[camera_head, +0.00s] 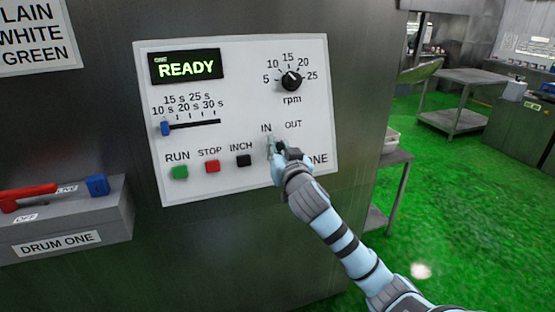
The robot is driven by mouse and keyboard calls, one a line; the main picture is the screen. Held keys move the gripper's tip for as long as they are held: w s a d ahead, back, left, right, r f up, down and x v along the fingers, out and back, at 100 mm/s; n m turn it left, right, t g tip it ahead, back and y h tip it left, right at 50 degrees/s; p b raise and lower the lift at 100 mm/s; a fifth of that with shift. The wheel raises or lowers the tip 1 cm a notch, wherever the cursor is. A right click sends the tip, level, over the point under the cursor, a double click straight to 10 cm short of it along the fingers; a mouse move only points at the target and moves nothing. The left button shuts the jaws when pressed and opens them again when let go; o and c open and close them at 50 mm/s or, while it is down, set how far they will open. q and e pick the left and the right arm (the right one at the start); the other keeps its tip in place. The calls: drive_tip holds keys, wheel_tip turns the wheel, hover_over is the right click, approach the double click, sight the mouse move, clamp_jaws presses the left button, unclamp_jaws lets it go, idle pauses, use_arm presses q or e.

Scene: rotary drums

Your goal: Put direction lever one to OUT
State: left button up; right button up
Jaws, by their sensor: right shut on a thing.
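The white control panel (236,170) for drum one is on the dark metal face, and its display (186,66) reads "ONE READY". The direction lever (270,144) sits below the IN and OUT labels. Its visible part is under IN, left of OUT. My right gripper (279,149) is at the lever and shut on it. The gripper hides the lever's lower part and some of the panel lettering before "ONE". My left gripper is not in view.
Green RUN (179,172), red STOP (212,166) and black INCH (244,160) buttons lie left of the lever. A time slider (166,128) and an rpm knob (291,81) are above. A DRUM ONE box (65,222) with a red handle (28,195) is at left.

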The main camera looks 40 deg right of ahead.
drive_tip(key=shift+s+d+f+b, duration=0.1)
drive_tip(key=shift+s+d+b, duration=0.2)
drive_tip(key=shift+d, duration=0.65)
drive_tip(key=shift+s+d+f+b, duration=0.1)
drive_tip(key=shift+s+d, duration=0.3)
drive_tip(key=shift+d, duration=0.5)
drive_tip(key=o, duration=0.9)
drive_tip(key=shift+d, duration=0.1)
